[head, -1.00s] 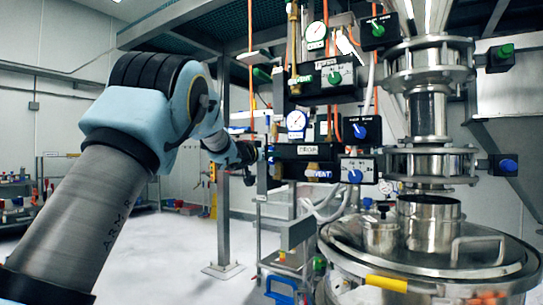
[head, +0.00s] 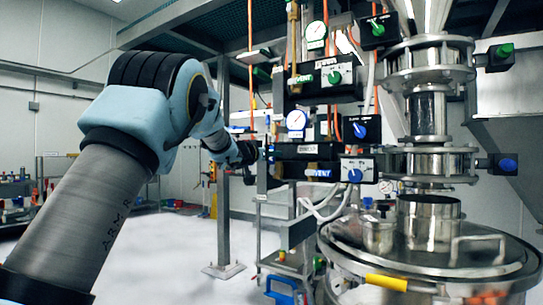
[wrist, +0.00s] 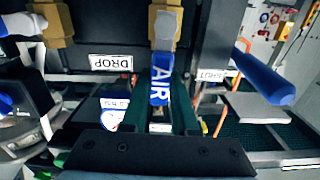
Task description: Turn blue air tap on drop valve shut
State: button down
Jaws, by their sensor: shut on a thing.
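The blue air tap (wrist: 160,85), lettered AIR, hangs below a brass fitting (wrist: 164,28) in the wrist view. Its handle lies in line with my jaws, pointing back toward my palm. My gripper (wrist: 163,112) is shut on this handle, with a dark green finger on each side. A white DROP label (wrist: 111,62) is on the black valve block to the left, and a SHUT label (wrist: 210,76) is to the right. In the head view my gripper (head: 262,153) is small and dark at the left end of the lower black block (head: 300,152); the tap is not clear there.
A blue lever (wrist: 264,76) stands out to the right in the wrist view. In the head view a blue VENT handle (head: 318,173) sits under the lower block. A selector box (head: 357,170), pipework and a steel vessel (head: 430,260) stand to the right. Open floor lies left.

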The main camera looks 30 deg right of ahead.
jog(key=shift+s+d+f+m+b, duration=0.5)
jog(key=shift+s+f+m+b, duration=0.45)
jog(key=shift+m+b, duration=1.65)
jog(key=shift+s+d+f+m+b, duration=0.45)
jog(key=shift+s+f+m+b, duration=0.45)
jog(key=shift+m+b, duration=1.65)
jog(key=shift+s+d+f+m+b, duration=0.6)
jog(key=shift+f+m+b, duration=0.75)
jog(key=shift+m, duration=2.2)
jog(key=shift+s+a+r, duration=0.1)
jog(key=shift+r, duration=0.05)
jog(key=c, duration=0.7)
grip_release()
jog(key=shift+a+b, duration=0.1)
jog(key=shift+b, duration=0.25)
jog(key=b+v, duration=0.2)
jog(key=v, duration=0.8)
jog(key=shift+s+a+r, duration=0.1)
jog(key=shift+s+a, duration=0.05)
jog(key=shift+a, duration=0.15)
